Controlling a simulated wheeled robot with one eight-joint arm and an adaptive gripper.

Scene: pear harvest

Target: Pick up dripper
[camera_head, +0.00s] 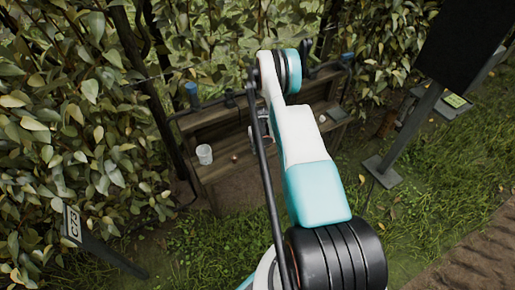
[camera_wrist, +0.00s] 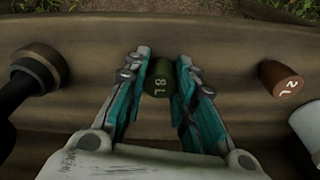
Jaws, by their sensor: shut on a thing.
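A small dark green dripper (camera_wrist: 159,84) marked "8 L" stands between the fingers of my gripper (camera_wrist: 163,64) in the wrist view. The teal and grey fingers are closed on its sides. It is over the brown wooden shelf (camera_wrist: 225,45); I cannot tell whether it still touches the wood. A brown dripper (camera_wrist: 281,80) marked "2 L" lies to the right, apart from my gripper. In the head view my arm hides most of the gripper and the held dripper.
A white cup (camera_head: 204,154) stands at the left of the wooden shelf in the head view. A black pipe fitting (camera_wrist: 35,70) is left of my gripper. Dense leafy plants (camera_head: 75,120) flank the shelf. A sign marked C73 (camera_head: 72,226) stands front left. Grass (camera_head: 405,215) lies at right.

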